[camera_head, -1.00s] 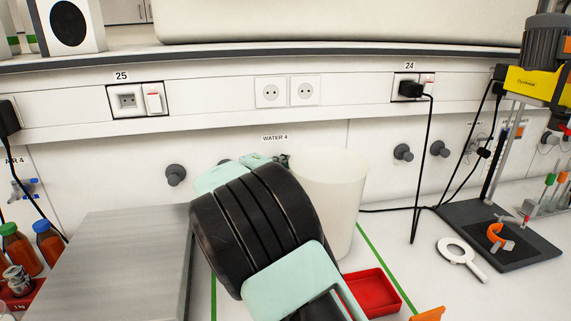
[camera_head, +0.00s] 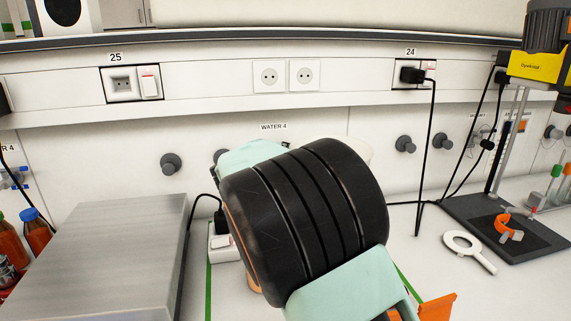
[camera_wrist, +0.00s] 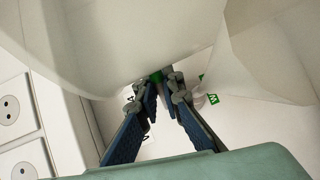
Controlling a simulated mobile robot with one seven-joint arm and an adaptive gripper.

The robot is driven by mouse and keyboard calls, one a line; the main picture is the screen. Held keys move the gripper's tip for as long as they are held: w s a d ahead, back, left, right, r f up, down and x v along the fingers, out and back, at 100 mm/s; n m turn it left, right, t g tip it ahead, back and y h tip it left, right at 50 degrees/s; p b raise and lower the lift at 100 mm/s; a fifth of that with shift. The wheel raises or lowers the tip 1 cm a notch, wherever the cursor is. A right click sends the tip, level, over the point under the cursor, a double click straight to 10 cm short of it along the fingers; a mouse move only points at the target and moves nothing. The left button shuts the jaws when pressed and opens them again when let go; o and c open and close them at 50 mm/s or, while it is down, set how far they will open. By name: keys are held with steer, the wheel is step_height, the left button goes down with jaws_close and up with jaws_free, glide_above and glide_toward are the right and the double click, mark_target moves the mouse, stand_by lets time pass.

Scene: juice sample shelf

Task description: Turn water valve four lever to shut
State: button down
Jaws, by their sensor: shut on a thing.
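The "WATER 4" label (camera_head: 273,127) is on the wall in the head view; my arm hides the valve below it. In the wrist view my gripper (camera_wrist: 163,88) has its two blue-padded fingers drawn together at the tips. They are shut on a small green part, which I take as the valve four lever (camera_wrist: 157,76), under the rim of a large white shape. Most of the lever and the valve body are hidden, so its angle cannot be told.
A white bin (camera_head: 365,153) is mostly hidden behind my arm. A metal box (camera_head: 115,250) stands at left, with a white power strip (camera_head: 223,242) beside it. Grey knobs (camera_head: 171,163) stick out of the wall. A magnifier (camera_head: 470,252) and a stand base (camera_head: 515,225) lie at right.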

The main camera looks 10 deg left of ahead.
steer(key=n+y+b, duration=0.1)
steer(key=b, duration=0.1)
steer(key=shift+w+d+f+b, duration=0.1)
steer(key=shift+w+b, duration=0.05)
steer(key=shift+b, duration=0.15)
steer(key=shift+r+y, duration=0.2)
steer(key=shift+y, duration=0.1)
steer(key=c, duration=2.3)
jaws_free()
steer(key=v, duration=1.2)
steer(key=shift+f, duration=0.2)
steer(key=shift+o, duration=0.5)
